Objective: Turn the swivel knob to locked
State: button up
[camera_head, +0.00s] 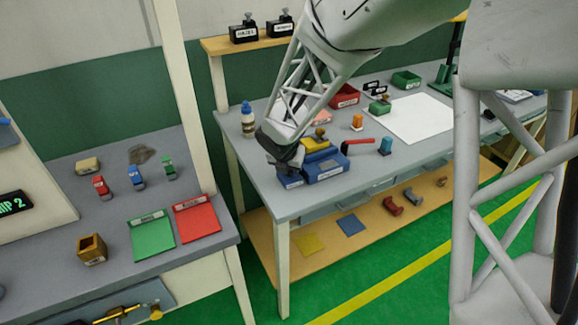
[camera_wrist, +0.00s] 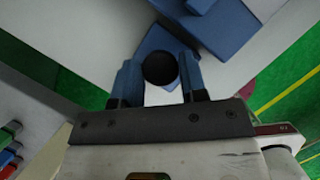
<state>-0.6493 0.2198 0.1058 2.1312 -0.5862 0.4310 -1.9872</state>
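My gripper (camera_wrist: 159,62) shows in the wrist view with its two blue fingers apart. A round black knob (camera_wrist: 160,68) lies between the fingertips, with hardly any gap on either side. I cannot tell whether the fingers press on it. The knob sits over a blue block (camera_wrist: 152,42), which shows beyond the fingers. In the head view my gripper (camera_head: 287,167) points down at a small blue block (camera_head: 291,182) at the near left of the grey workbench (camera_head: 290,206). The knob is hidden there behind my gripper. No lock marking is readable.
A larger blue box (camera_head: 327,168) stands right beside, with a yellow part (camera_head: 316,144) behind it. A red-handled part (camera_head: 358,142), an orange part (camera_head: 357,122) and a white bottle with blue cap (camera_head: 247,118) stand nearby. A white sheet (camera_head: 408,118) lies farther right.

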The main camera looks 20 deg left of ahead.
jog(key=c, duration=0.4)
